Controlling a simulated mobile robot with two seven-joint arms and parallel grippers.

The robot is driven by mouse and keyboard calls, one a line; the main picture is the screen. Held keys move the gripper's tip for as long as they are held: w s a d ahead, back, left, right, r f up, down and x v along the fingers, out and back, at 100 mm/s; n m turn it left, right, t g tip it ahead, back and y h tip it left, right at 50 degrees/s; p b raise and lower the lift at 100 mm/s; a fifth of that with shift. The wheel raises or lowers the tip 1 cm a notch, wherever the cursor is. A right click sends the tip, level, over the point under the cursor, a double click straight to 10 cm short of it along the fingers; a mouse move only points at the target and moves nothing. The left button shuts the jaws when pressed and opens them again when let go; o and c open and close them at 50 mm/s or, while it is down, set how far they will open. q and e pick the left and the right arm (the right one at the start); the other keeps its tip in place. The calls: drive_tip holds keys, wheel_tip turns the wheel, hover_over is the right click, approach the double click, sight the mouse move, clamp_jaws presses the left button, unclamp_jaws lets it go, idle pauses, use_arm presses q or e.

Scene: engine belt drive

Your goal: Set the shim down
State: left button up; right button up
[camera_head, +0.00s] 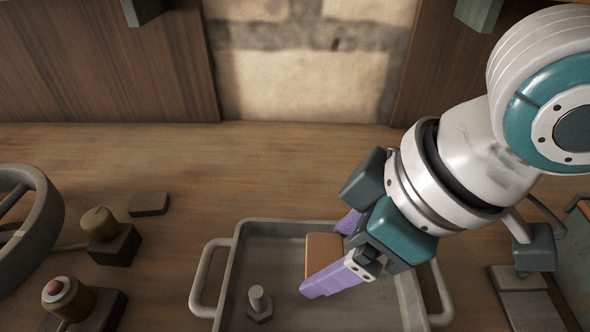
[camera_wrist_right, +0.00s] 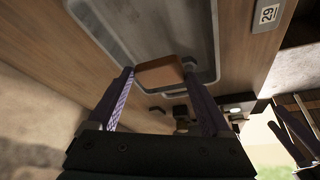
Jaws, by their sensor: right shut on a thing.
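The shim, an orange-brown block (camera_head: 322,252), is between the purple fingers of my right gripper (camera_head: 334,255), which is shut on it. It appears over the grey metal tray (camera_head: 280,234) in the head view; whether it touches the tray floor I cannot tell. In the right wrist view the shim (camera_wrist_right: 158,72) shows between the fingertips, with the tray (camera_wrist_right: 135,25) beyond it. Dark purple finger-like parts at the right edge of the wrist view look like my left gripper (camera_wrist_right: 296,127); its opening is unclear. The head view does not show it.
A bolt (camera_head: 259,305) stands in the tray's left part. To the left are a knob on a dark base (camera_head: 112,238), a red-topped button (camera_head: 62,297), a small flat block (camera_head: 149,204) and a large wheel (camera_head: 45,225). The wood behind the tray is clear.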

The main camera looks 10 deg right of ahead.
use_arm(q)
drive_tip(key=shift+f+b, duration=0.7)
drive_tip(key=shift+f, duration=0.2)
use_arm(e)
wheel_tip(320, 180, down, 7)
drive_tip(key=shift+r, duration=0.1)
use_arm(q)
drive_tip(key=shift+w, duration=0.1)
use_arm(e)
drive_tip(key=shift+f, duration=0.2)
drive_tip(key=o, duration=1.4)
drive_tip(key=shift+o, duration=0.2)
drive_tip(key=shift+r, duration=0.1)
